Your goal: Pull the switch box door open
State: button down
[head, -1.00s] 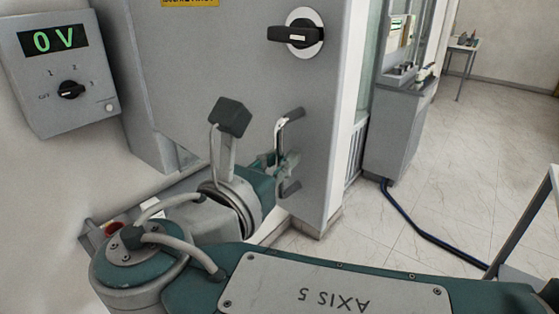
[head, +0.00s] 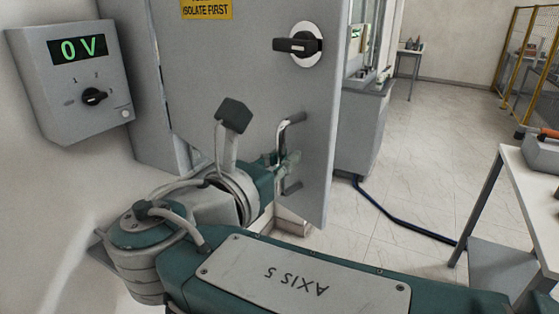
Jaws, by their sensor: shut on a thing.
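The grey switch box door (head: 240,80) stands ajar, swung out from the switch box (head: 130,80) behind it on the left. A black rotary switch (head: 298,45) and a yellow "isolate first" label (head: 206,9) are on its face. A metal bar handle (head: 291,118) stands upright near the door's lower right edge. My gripper (head: 284,160) is shut on the handle's middle; its fingers are small and partly hidden by my wrist.
A wall panel (head: 78,80) reading 0 V hangs at left. A white table (head: 530,170) with a grey case stands at right. A grey cabinet (head: 365,125) stands behind the door, with a dark cable (head: 400,219) on the floor. Open tiled floor (head: 430,150) lies between.

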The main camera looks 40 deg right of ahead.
aim_at(300, 79)
jog(key=shift+a, duration=0.15)
jog(key=c, duration=0.7)
grip_release()
jog(key=shift+r, duration=0.15)
notch_tip(300, 79, up, 10)
jog(key=shift+a+f, duration=0.1)
jog(key=shift+f, duration=0.05)
